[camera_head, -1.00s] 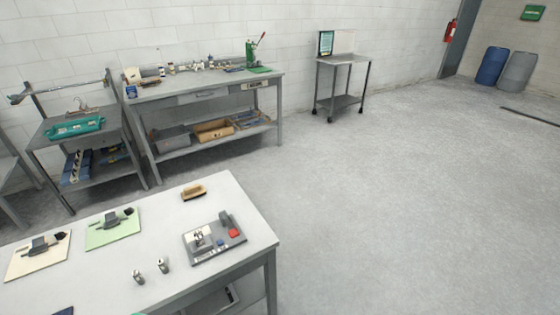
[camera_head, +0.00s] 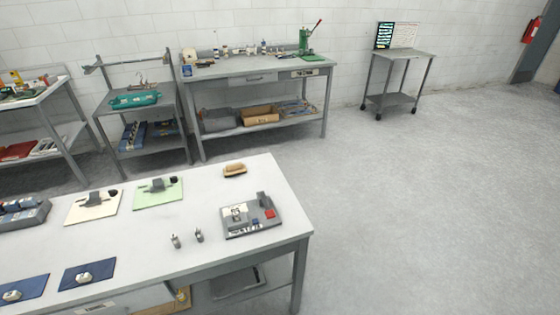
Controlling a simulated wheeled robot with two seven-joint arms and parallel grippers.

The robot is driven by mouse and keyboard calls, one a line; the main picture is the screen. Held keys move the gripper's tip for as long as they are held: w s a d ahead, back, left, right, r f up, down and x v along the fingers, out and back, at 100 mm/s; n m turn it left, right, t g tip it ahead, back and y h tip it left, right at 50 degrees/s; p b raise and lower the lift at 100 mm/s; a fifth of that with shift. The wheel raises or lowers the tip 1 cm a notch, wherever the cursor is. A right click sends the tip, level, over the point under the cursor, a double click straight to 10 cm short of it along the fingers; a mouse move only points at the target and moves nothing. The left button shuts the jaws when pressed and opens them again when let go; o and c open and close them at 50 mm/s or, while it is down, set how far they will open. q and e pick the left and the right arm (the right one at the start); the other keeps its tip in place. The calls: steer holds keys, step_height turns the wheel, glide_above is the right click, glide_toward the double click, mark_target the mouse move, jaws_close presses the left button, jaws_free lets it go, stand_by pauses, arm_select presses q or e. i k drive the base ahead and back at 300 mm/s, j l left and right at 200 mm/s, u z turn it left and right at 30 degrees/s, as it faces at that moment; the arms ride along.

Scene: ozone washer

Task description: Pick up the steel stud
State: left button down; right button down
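On the near white table (camera_head: 140,228), two small upright metallic pieces stand side by side: a left one (camera_head: 175,241) and a right one (camera_head: 198,236). They are too small to tell whether either is the steel stud. Small pale metallic pieces also lie on two blue mats, one on the right mat (camera_head: 83,277) and one on the left mat (camera_head: 12,295). Neither of my grippers shows in the head view.
A grey fixture (camera_head: 250,216) with a red button and a brush (camera_head: 235,170) are on the table. A cream mat (camera_head: 93,206) and a green mat (camera_head: 158,193) hold tools. Benches (camera_head: 255,68) line the wall. The floor at the right is clear.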

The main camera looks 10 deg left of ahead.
mark_target(236, 216)
steer(key=i+j+u, duration=0.1)
steer(key=j+u, duration=0.2)
steer(key=i+j+u, duration=0.15)
steer(key=u, duration=0.15)
steer(key=k+j+z, duration=0.25)
steer(key=j, duration=0.25)
steer(key=k+j+z, duration=0.25)
steer(key=j, duration=0.25)
steer(key=k, duration=0.1)
